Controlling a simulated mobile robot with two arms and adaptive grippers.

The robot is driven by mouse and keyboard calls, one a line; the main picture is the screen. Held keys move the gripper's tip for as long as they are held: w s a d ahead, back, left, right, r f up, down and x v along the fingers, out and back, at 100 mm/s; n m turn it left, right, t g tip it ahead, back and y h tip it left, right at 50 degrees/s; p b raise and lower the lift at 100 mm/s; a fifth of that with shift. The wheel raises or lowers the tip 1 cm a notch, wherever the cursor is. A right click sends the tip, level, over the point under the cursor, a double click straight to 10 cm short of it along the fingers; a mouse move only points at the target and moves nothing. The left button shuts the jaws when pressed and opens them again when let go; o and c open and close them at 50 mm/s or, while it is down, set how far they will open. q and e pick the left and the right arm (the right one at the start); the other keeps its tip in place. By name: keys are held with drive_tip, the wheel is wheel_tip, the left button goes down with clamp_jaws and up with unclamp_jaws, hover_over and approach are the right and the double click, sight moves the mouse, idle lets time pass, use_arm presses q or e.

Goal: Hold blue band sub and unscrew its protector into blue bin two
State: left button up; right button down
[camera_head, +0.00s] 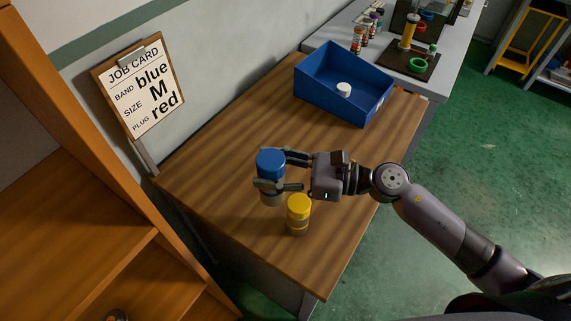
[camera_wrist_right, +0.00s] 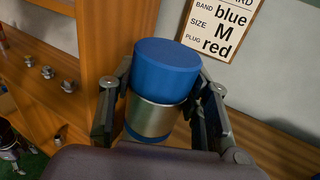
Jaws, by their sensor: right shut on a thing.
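The blue band sub (camera_head: 270,196) stands upright at the wooden table's left part, with a blue protector (camera_head: 270,161) on top. In the right wrist view its metal body (camera_wrist_right: 150,117) shows below the blue protector (camera_wrist_right: 167,70), with a blue band (camera_wrist_right: 147,137) at the bottom. My right gripper (camera_head: 266,171) is shut on the sub, one finger on each side. I cannot tell whether the sub touches the table. A blue bin (camera_head: 376,107) with a white round piece (camera_head: 344,89) inside stands at the table's far end. My left gripper is not in view.
A yellow-capped sub (camera_head: 298,214) stands close beside the gripper, on the near side. A job card (camera_head: 140,87) reading blue, M, red leans at the wall. A grey bench (camera_head: 459,42) with coloured parts is beyond. The table middle (camera_head: 240,125) is clear.

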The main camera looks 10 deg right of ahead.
drive_tip(key=w+d+r+m+t+h+b, duration=0.1)
drive_tip(key=w+d+r+m+t+h, duration=0.2)
drive_tip(key=w, duration=0.7)
drive_tip(key=w+d+r+m+t+h, duration=0.1)
drive_tip(key=w+d+m+t+h, duration=0.3)
drive_tip(key=w, duration=0.7)
wheel_tip(320, 180, down, 20)
drive_tip(key=b, duration=0.7)
drive_tip(key=shift+s+d+r+t+y, duration=0.15)
drive_tip(key=shift+d+r+t+y, duration=0.15)
drive_tip(key=shift+d+t, duration=0.15)
drive_tip(key=shift+b, duration=0.3)
drive_tip(key=shift+f, duration=0.2)
drive_tip(key=c, duration=0.9)
unclamp_jaws()
drive_tip(key=shift+s+f, duration=0.1)
drive_tip(key=shift+o, duration=0.2)
